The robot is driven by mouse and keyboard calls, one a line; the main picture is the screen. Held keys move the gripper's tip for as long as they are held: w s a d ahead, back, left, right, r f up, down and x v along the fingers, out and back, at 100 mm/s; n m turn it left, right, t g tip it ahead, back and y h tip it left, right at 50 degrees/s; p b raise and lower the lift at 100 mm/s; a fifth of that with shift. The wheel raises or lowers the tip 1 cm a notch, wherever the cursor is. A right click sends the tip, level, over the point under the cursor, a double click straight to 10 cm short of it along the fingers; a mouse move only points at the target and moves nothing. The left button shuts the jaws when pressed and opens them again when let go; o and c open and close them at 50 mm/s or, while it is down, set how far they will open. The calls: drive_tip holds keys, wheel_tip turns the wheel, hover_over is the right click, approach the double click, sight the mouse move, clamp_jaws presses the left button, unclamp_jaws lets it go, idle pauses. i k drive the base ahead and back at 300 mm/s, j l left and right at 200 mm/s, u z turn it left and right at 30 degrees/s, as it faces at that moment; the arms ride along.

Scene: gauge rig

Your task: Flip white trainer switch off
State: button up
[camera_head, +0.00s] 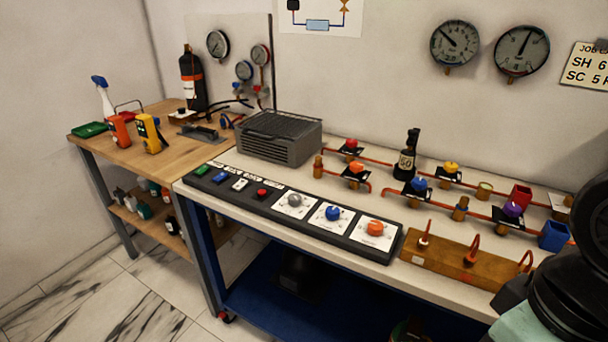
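The white trainer switch (240,184) is a small white rocker on the long black control panel (277,212) at the front left of the white-topped bench. It sits between the blue switch (221,177) and the red button (262,193). The green switch (202,170) is at the panel's left end. The white switch is unobstructed, but it is too small to tell which way it is tipped. My gripper is not in view; dark parts of my arm show at the lower right edge, far from the switch.
Grey, blue and orange knobs (375,228) continue the panel to the right. A grey ribbed box (279,137) stands behind the switches. A wooden block (455,263) with red hooks lies right of the panel.

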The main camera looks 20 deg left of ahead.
sight(242, 184)
drive_tip(key=i+j, duration=0.15)
drive_tip(key=j, duration=0.25)
drive_tip(key=i+j+u, duration=0.1)
drive_tip(key=j, duration=0.3)
drive_tip(key=i+j, duration=0.15)
drive_tip(key=j, duration=0.2)
drive_tip(key=i+j+u, duration=0.1)
drive_tip(key=j, duration=0.3)
drive_tip(key=i, duration=0.05)
